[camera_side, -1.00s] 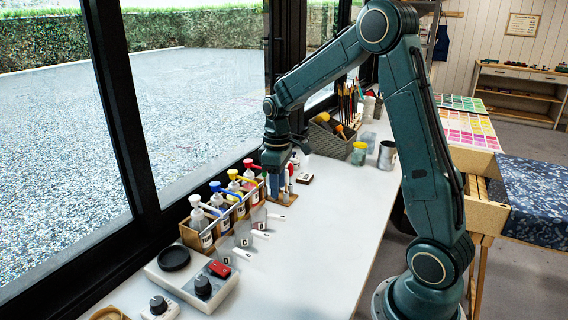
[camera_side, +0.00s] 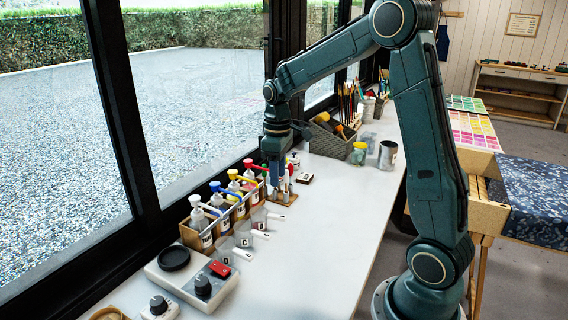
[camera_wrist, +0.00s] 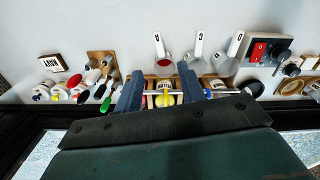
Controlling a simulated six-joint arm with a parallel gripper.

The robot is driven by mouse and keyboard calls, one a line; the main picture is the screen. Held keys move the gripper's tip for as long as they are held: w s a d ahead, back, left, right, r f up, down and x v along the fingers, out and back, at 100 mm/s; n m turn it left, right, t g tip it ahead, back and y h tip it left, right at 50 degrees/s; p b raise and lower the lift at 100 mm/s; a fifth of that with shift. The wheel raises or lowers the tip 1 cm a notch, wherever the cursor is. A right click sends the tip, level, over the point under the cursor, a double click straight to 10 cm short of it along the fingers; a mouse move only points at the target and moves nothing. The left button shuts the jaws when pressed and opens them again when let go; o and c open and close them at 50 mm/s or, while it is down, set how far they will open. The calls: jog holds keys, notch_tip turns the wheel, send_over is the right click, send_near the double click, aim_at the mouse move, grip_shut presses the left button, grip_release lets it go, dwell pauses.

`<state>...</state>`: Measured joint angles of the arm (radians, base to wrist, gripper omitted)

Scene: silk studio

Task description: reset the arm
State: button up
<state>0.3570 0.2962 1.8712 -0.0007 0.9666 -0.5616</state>
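My gripper (camera_side: 277,180) is above the bench beside the far end of the bottle rack. In the wrist view its two blue-grey fingers (camera_wrist: 160,88) stand apart, and I see nothing clamped between them. A bottle with a yellow pump top (camera_wrist: 165,99) shows in the gap beyond the fingers, standing in the rack. The wooden rack (camera_side: 190,237) holds several pump bottles with white, blue, yellow and red tops. My arm reaches over the bench from the right, bent at the elbow.
A small wooden stand (camera_side: 285,198) is close by the gripper. A brush basket (camera_side: 332,142) and cans are farther back. The bench's right side is clear.

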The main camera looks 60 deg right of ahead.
jog(key=s+a+r+m+t, duration=0.1)
jog(key=s+a+r+t, duration=0.1)
jog(key=s+a+r, duration=0.2)
jog(key=s+a+r+m+t, duration=0.1)
jog(key=s+a+r+t, duration=0.2)
jog(key=s+a, duration=0.7)
jog(key=shift+s+a+r+t, duration=0.25)
jog(key=shift+s+r, duration=0.95)
jog(key=shift+s, duration=2.2)
